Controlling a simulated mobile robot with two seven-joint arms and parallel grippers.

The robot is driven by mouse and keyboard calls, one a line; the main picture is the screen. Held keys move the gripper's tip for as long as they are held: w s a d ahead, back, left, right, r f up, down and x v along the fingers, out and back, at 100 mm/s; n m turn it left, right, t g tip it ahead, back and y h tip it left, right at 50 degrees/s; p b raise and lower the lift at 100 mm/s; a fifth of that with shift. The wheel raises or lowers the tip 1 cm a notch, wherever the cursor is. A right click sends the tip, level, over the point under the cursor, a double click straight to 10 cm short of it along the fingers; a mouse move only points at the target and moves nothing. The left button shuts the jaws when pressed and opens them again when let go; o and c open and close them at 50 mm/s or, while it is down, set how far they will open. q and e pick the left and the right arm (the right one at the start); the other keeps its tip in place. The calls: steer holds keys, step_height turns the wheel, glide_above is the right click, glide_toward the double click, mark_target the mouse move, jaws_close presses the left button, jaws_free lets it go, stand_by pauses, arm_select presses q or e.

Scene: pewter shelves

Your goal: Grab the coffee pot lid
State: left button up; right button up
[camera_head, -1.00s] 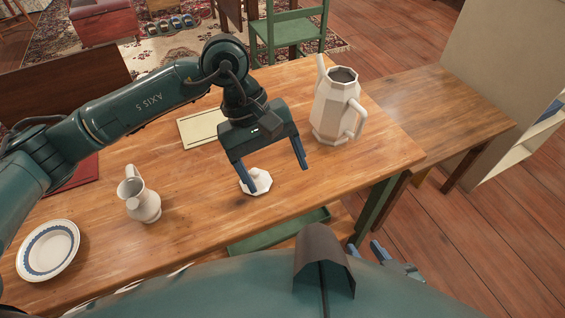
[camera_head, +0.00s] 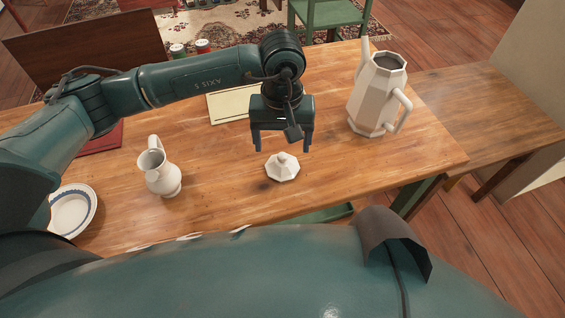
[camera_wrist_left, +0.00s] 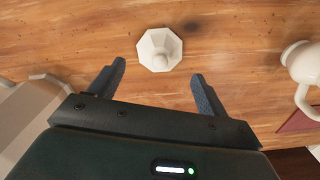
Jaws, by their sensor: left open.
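The coffee pot lid (camera_head: 282,168) is a small white octagonal lid with a knob, lying knob up on the wooden table. It also shows in the left wrist view (camera_wrist_left: 159,50), just beyond the fingertips and between their lines. My left gripper (camera_head: 282,149) is open and empty, pointing down, above and slightly behind the lid in the head view, not touching it. Its fingers also show in the left wrist view (camera_wrist_left: 158,68). The white faceted coffee pot (camera_head: 377,95) stands without a lid to the right. My right gripper is out of view.
A white pitcher (camera_head: 161,172) stands on the table (camera_head: 225,205) to the left, with a blue-rimmed plate (camera_head: 91,212) at the left edge. A cream board (camera_head: 228,105) lies behind my gripper. The table around the lid is clear.

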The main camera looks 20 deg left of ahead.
mark_target(282, 155)
arm_select(q)
step_height(282, 155, down, 5)
steer(key=shift+s+f, duration=0.1)
steer(key=shift+c, duration=0.4)
steer(key=c, duration=0.8)
steer(key=shift+s, duration=0.15)
steer(key=c, duration=0.4)
